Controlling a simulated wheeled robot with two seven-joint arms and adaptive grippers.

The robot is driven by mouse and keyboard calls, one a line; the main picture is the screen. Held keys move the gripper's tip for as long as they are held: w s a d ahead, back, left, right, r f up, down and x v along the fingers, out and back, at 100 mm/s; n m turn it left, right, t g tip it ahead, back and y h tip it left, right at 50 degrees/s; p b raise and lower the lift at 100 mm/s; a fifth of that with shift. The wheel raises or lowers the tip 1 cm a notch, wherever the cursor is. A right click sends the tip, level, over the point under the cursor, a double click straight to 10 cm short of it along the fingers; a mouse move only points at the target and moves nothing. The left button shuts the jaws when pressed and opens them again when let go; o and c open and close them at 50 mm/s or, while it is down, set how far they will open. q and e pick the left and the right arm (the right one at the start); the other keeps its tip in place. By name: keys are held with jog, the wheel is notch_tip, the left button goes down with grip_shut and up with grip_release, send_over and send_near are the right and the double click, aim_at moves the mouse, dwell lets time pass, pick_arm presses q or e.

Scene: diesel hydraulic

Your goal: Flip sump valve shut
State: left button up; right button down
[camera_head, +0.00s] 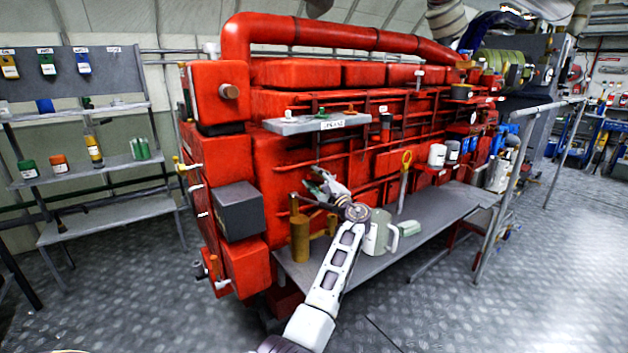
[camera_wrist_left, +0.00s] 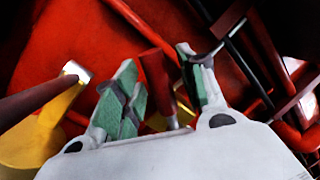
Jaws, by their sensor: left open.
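My left gripper (camera_head: 324,186) reaches over the front of the red engine's bench, its fingers near the engine side. In the left wrist view the gripper (camera_wrist_left: 158,80) is open, with green pads on its fingers. A red bar or lever (camera_wrist_left: 153,62) shows between and beyond the fingers, with a yellow part (camera_wrist_left: 172,118) below it. This may be the sump valve, but I cannot tell for sure. I cannot tell whether the fingers touch it. A small brass-yellow part (camera_head: 332,224) shows below the gripper in the head view. My right gripper is not in view.
A brass can (camera_head: 299,240) stands on the grey bench (camera_head: 440,217), left of my forearm; it is close at left in the wrist view (camera_wrist_left: 30,140). A grey-green jug (camera_head: 378,235) stands right of my forearm. Red pipes (camera_head: 400,150) cross the engine side.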

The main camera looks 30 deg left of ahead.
pick_arm(q)
jog(key=shift+c, duration=0.3)
grip_shut()
jog(key=shift+a, duration=0.1)
